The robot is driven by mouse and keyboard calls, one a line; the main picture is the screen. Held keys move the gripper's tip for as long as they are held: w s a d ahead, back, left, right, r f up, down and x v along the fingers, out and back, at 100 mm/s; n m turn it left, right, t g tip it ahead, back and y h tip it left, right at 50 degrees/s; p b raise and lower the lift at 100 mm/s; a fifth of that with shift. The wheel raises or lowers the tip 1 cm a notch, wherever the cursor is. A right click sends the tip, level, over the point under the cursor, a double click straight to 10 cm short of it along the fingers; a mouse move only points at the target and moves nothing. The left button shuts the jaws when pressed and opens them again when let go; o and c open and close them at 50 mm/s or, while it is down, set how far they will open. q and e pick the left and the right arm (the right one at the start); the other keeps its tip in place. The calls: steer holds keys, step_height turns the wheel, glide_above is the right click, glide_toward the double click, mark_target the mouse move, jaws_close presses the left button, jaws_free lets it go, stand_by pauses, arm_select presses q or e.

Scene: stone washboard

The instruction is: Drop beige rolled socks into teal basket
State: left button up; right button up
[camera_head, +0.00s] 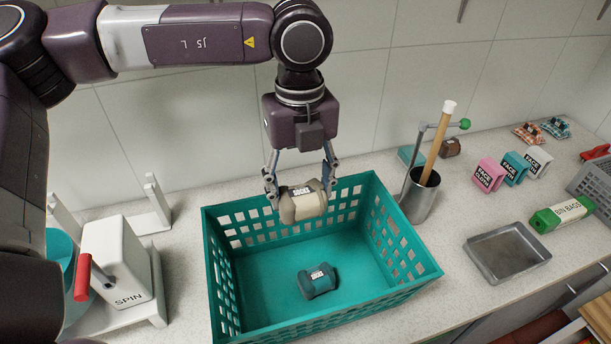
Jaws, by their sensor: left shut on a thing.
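The beige rolled socks (304,201), with a white "SOCKS" label, are held between the fingers of my left gripper (301,190). The gripper points down and is shut on them. The socks are above the back part of the teal basket (222,288), apart from its floor. A dark grey-teal pair of rolled socks (319,281) lies on the basket floor towards the front. The basket is open at the top with latticed walls. My right gripper is not in view.
Left of the basket stands a white "SPIN" device (116,260) with a red handle. To the right are a metal container (420,196) with tools, an empty metal tray (507,252), a green "BIN BAGS" box (562,214) and several "FACE CLOTH" packs. A tiled wall is behind.

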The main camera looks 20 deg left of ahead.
mark_target(301, 187)
arm_select(q)
steer(key=shift+s+f+b, duration=0.25)
steer(key=shift+f+b, duration=0.15)
steer(key=shift+f, duration=0.8)
steer(key=shift+w+f, duration=0.3)
steer(key=shift+f, duration=0.35)
steer(key=shift+w+f+b, duration=0.3)
steer(key=shift+f+b, duration=0.15)
steer(key=shift+f, duration=0.3)
steer(key=shift+s+r, duration=0.1)
steer(key=shift+s, duration=0.1)
steer(key=o, duration=1.3)
steer(key=shift+c, duration=0.2)
steer(key=shift+r, duration=0.25)
step_height(301, 187, up, 12)
steer(key=shift+f, duration=0.25)
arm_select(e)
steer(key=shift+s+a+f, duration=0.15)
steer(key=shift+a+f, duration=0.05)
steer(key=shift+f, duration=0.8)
